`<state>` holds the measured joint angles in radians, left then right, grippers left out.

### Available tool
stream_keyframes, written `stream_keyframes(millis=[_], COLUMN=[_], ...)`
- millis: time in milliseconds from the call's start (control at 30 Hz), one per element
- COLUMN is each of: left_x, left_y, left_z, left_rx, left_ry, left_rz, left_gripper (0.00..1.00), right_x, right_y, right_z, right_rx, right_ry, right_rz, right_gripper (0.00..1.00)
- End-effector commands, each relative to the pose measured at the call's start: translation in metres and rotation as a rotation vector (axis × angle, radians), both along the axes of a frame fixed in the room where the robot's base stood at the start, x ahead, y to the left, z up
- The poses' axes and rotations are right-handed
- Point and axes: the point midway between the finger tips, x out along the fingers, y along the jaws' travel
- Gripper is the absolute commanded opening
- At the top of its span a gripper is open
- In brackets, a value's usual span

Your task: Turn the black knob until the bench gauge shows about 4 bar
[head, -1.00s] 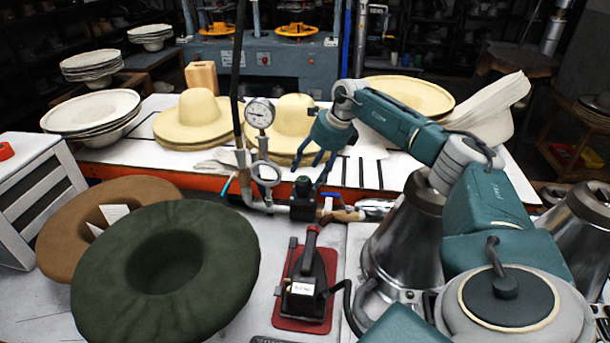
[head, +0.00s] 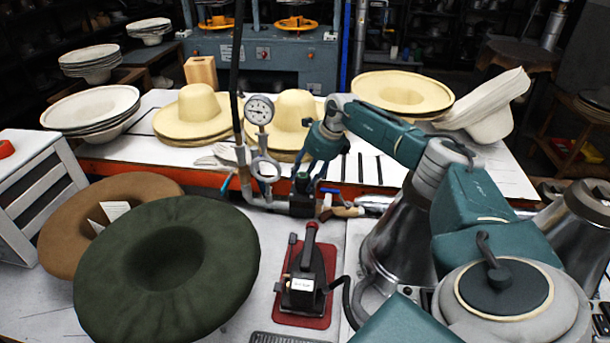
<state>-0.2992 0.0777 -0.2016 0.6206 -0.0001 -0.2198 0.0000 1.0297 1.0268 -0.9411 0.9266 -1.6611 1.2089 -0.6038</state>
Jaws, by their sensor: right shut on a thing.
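The black knob (head: 301,186) sits on top of the dark valve body (head: 302,206) on the bench pipework. My right gripper (head: 304,178) comes down from above with its fingers around the knob and is shut on it. The bench gauge (head: 259,110) is a round white dial on the pipe to the left of the knob. Its needle is too small to read surely. My left gripper is out of view.
A blue-handled valve (head: 331,191) is just right of the knob. An iron (head: 304,278) stands on a red pad in front. A dark green hat (head: 165,262) lies front left. Metal kettles (head: 400,235) crowd the right, close under my right arm.

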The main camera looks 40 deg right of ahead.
Motion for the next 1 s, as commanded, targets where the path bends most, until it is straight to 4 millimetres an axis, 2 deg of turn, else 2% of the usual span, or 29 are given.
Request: stream_keyframes(millis=[33,367,700,1000], left_x=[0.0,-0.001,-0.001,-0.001], left_y=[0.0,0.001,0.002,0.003], left_z=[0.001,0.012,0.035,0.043], left_rx=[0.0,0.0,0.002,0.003], left_ry=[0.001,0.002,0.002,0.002], left_rz=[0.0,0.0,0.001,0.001], left_gripper=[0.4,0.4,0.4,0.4], right_x=[0.004,0.005,0.006,0.008], right_y=[-0.001,0.0,0.002,0.003], right_z=[0.005,0.01,0.013,0.011], right_rx=[0.001,-0.001,0.0,0.003], right_ry=[-0.016,-0.02,-0.024,-0.028], right_rz=[-0.005,-0.103,-0.382,-0.669], right_gripper=[0.16,0.16,0.16,0.16])
